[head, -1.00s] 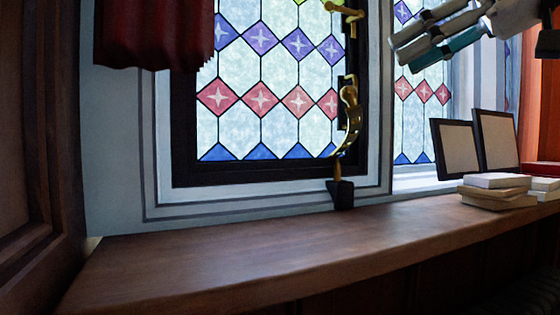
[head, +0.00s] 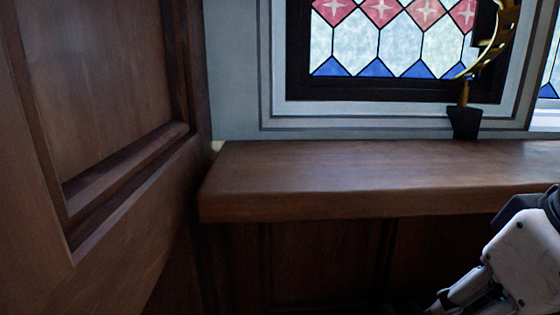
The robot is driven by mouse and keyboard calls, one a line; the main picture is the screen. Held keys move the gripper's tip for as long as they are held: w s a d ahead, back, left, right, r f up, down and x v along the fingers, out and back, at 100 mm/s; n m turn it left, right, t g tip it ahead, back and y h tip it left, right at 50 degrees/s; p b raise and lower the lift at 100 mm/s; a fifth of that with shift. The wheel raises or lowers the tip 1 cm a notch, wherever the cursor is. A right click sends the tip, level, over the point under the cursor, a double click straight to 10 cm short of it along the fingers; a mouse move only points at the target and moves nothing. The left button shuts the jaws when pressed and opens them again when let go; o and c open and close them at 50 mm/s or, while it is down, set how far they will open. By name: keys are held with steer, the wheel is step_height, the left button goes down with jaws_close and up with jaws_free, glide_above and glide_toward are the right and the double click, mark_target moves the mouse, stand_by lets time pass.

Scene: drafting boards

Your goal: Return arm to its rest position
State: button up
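My arm reaches in at the lower right of the head view, with a white link and a dark joint (head: 518,258). My gripper (head: 462,295) shows only in part at its lower end, low in the picture and in front of the panelling below the ledge. Its fingertips are small and cut off by the bottom edge, so I cannot tell whether it is open or shut, or whether it holds anything.
A wooden ledge (head: 360,180) runs under a stained-glass window (head: 385,40). A panelled wooden wall (head: 110,90) rises close on the left.

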steer(key=s+f+m+g, duration=0.1)
steer(key=s+f+g, duration=0.1)
steer(key=s+f, duration=0.45)
step_height(320, 180, up, 12)
steer(key=w+t+p, duration=0.2)
steer(key=p, duration=1)
steer(key=shift+w+d+r+h, duration=0.2)
steer(key=shift+w+r+h, duration=0.05)
steer(key=shift+h, duration=0.15)
